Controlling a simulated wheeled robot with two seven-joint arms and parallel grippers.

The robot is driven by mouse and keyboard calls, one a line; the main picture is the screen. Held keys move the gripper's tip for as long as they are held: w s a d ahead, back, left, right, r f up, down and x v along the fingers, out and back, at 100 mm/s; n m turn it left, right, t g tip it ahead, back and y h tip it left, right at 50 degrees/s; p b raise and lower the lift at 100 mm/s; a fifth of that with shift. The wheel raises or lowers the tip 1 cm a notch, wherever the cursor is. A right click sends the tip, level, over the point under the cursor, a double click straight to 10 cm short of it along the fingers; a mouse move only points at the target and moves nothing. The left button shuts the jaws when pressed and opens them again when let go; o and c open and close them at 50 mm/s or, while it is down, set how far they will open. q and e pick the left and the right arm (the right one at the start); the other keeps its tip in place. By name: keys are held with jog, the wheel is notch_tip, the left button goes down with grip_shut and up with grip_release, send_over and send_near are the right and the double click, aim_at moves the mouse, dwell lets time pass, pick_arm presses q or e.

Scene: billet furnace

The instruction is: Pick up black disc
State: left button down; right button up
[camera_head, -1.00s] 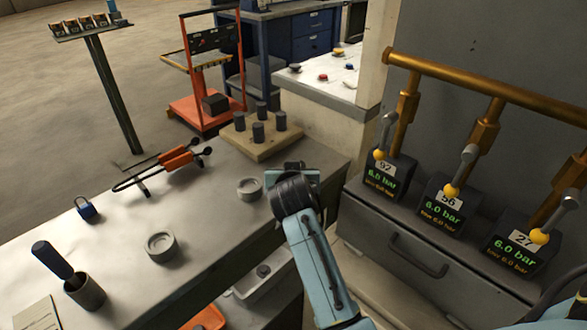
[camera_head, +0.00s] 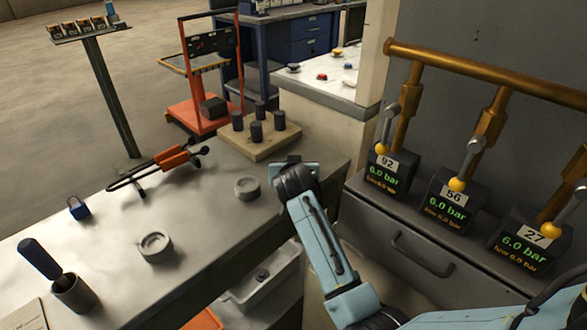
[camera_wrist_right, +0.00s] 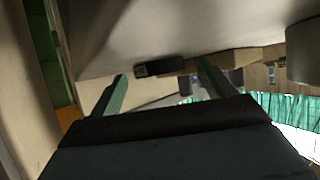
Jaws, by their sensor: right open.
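In the right wrist view, a low black piece (camera_wrist_right: 160,67), seen edge-on, lies on the pale bench top. It looks like a disc, but its full outline does not show. My right gripper (camera_wrist_right: 162,78) is open, its two green fingers pointing toward the piece, which appears between the tips. Whether they touch it cannot be told. In the head view my right gripper (camera_head: 296,170) is low at the bench's right edge, its fingers mostly hidden by the wrist. Another small dark round thing (camera_head: 262,273) lies in a white bin below the bench. My left gripper is out of view.
A wooden board (camera_head: 262,150) with dark cylinders stands behind the gripper. Grey rings (camera_head: 247,188) (camera_head: 155,247), orange-handled tongs (camera_head: 172,158), a blue padlock (camera_head: 77,208) and a dark cup (camera_head: 75,293) are on the bench. A gauge cabinet (camera_head: 400,235) stands close on the right.

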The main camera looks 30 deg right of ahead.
jog(key=c, duration=1.1)
jog(key=shift+c, duration=1)
jog(key=shift+r, duration=0.1)
